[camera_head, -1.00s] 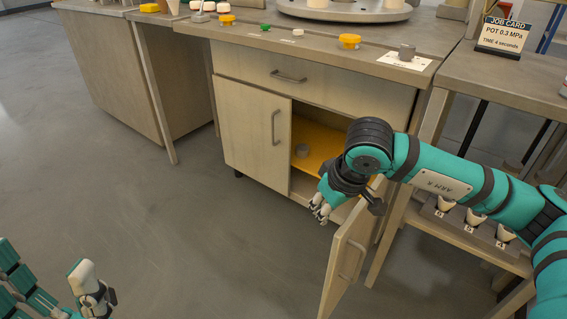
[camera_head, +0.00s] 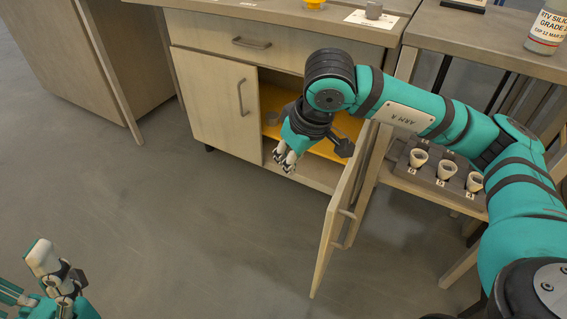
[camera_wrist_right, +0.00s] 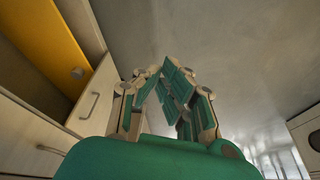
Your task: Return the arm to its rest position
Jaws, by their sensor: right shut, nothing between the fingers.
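My right arm (camera_head: 408,118) reaches in from the right. Its gripper (camera_head: 285,164) hangs in front of the open cabinet, fingers pointing down. In the right wrist view the fingers (camera_wrist_right: 168,78) meet with nothing between them and the floor behind. The cabinet's right door (camera_head: 338,225) stands open just right of the gripper. My left gripper (camera_head: 58,278) shows at the lower left, partly cut off, over bare floor; its finger opening is unclear.
A small grey object (camera_head: 273,118) sits on the cabinet's yellow shelf (camera_head: 272,98). The left door (camera_head: 218,105) is shut. Floor (camera_head: 190,240) in front is clear.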

